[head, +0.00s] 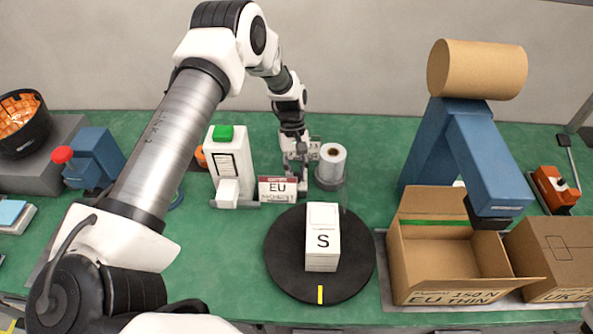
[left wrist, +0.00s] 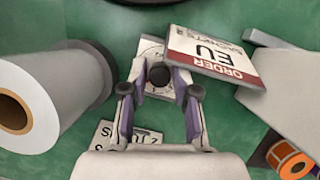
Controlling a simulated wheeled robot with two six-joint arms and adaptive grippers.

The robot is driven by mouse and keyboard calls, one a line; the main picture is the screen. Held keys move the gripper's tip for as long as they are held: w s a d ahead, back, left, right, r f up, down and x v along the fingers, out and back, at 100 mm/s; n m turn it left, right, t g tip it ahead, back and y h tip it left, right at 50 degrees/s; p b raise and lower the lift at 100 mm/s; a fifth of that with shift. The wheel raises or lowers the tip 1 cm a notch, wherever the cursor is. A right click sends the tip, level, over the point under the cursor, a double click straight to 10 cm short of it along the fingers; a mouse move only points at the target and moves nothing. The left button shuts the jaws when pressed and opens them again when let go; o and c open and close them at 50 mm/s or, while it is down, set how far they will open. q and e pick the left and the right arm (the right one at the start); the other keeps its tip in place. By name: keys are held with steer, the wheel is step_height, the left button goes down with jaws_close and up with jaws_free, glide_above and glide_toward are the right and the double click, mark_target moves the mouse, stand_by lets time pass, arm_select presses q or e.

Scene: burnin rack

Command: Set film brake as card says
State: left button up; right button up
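The order card (head: 278,189) stands by the film roll (head: 331,163); it has a red top band and large "EU", with a smaller line I cannot read surely. It also shows upside down in the left wrist view (left wrist: 222,58). My left gripper (left wrist: 160,82) points down at a small dark round knob (left wrist: 160,76) on a pale marked plate (left wrist: 150,50). The fingers are apart, one on each side of the knob; I cannot tell whether they touch it. In the head view the left gripper (head: 302,180) is between card and roll. My right gripper is out of view.
A white box marked "S" (head: 322,252) sits on the black turntable (head: 285,265). An open carton (head: 420,262) marked "EU" stands right, under a blue arm-like machine (head: 485,165). A white dispenser with green top (head: 232,160) stands left of the card. A lettered plate (left wrist: 118,133) lies partly behind the gripper.

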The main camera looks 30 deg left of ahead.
arm_select(q)
jaws_close()
steer(key=shift+w+f+m+b, duration=0.1)
steer(key=shift+f+m+b, duration=0.05)
steer(key=shift+m+b, duration=0.45)
steer(key=shift+m+g+y, duration=0.3)
steer(key=shift+m+y, duration=0.2)
steer(key=shift+m, duration=0.5)
steer(key=shift+o, duration=1.8)
jaws_free()
steer(key=shift+r, duration=0.2)
steer(key=shift+r, duration=0.1)
steer(key=v, duration=1.1)
steer(key=shift+w+r, duration=0.2)
steer(key=shift+r, duration=0.15)
